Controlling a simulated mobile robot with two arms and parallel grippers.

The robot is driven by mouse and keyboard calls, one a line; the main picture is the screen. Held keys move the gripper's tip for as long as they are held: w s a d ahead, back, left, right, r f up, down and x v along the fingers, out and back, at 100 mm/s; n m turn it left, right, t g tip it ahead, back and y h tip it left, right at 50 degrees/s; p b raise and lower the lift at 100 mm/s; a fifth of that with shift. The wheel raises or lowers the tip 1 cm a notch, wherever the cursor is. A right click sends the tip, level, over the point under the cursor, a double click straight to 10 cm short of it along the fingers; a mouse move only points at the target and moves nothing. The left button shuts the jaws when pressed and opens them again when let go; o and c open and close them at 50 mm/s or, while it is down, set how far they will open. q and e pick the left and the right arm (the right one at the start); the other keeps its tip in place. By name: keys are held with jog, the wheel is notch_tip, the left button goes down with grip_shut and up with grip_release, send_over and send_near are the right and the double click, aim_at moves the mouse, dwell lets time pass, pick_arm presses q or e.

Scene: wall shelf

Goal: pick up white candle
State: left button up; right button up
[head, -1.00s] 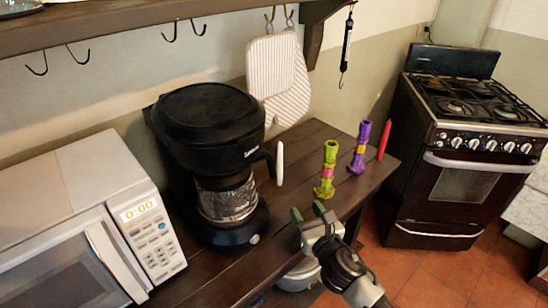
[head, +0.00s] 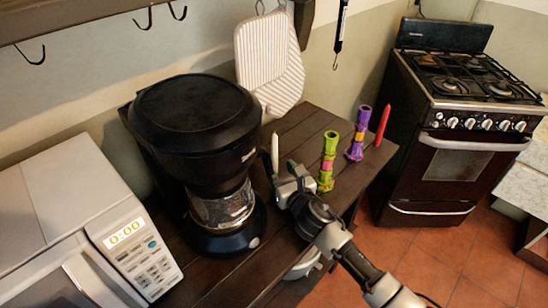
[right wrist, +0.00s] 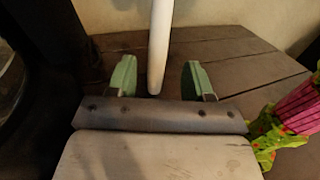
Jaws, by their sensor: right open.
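The white candle (head: 275,152) stands upright on the dark wooden counter, just right of the coffee maker. My right gripper (head: 283,174) is low over the counter, close to the candle. In the right wrist view the candle (right wrist: 160,45) is seen between the two green fingertips of my open gripper (right wrist: 158,75), with gaps on both sides. The fingers are not closed on it. Its top is cut off in that view, and its lower part is hidden by my gripper in the head view. My left gripper is not in view.
The black coffee maker (head: 195,125) stands close left of my right gripper. The green candlestick (head: 328,162) is close on its right, with the purple candlestick (head: 358,135) and red candle (head: 383,125) beyond. A microwave (head: 60,220) is at left. Some counter (head: 310,125) behind is clear.

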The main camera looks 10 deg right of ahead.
aim_at(276, 165)
jog(key=x, duration=0.5)
jog(key=shift+w+a+r, duration=0.1)
jog(key=shift+w+a, duration=0.15)
jog(key=shift+w, duration=0.05)
jog(key=shift+s, duration=0.1)
jog(key=shift+c, duration=0.5)
grip_shut()
jog(key=shift+r, duration=0.1)
